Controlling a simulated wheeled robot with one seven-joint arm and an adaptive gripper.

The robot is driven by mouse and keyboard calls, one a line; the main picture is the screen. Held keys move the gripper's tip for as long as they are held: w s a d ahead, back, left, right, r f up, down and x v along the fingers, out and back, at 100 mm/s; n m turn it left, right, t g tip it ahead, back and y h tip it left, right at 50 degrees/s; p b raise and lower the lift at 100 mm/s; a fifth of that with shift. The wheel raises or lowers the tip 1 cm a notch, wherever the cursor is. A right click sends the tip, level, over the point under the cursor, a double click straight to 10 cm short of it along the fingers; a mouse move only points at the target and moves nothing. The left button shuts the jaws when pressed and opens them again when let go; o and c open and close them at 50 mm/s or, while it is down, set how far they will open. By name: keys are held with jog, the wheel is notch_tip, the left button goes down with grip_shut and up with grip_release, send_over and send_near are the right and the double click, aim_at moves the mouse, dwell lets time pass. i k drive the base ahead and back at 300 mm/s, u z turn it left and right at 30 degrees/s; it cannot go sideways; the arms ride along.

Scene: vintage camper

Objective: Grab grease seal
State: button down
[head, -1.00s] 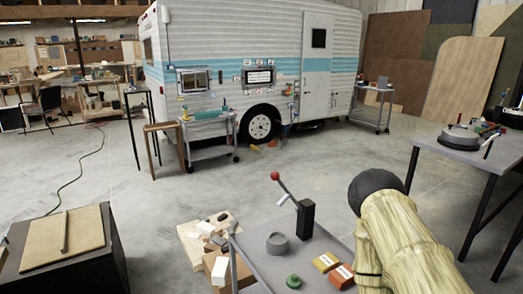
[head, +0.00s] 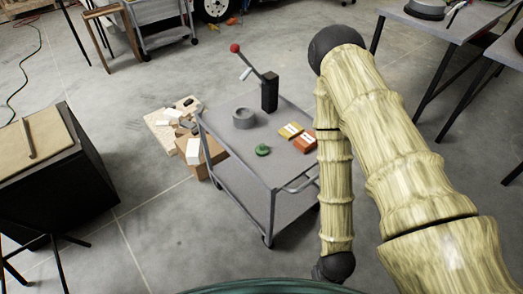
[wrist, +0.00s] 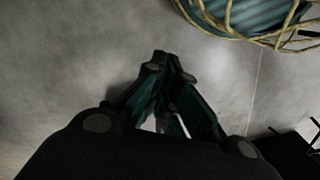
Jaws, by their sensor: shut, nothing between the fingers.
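A grey ring-shaped object (head: 244,117) lies on the top of a grey metal cart (head: 233,140) in the head view. A small green round object with a knob (head: 262,150) lies nearer the cart's front edge. I cannot tell for sure which of these is the grease seal. My gripper (wrist: 166,64) shows in the wrist view, with its fingers together and empty above bare concrete floor. The cart top is not in the wrist view. In the head view my arm hangs to the right of the cart, and the gripper itself is not seen.
A yellow box (head: 289,131) and an orange box (head: 305,142) sit at the cart's right edge, near my arm. A black lever press with a red knob (head: 269,92) stands at the back. Cardboard boxes (head: 203,157) lie left of the cart. A work table (head: 450,25) stands right.

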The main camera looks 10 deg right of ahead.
aim_at(262, 150)
jog(key=u, duration=1.15)
jog(key=i, duration=0.9)
jog(key=z, duration=1.95)
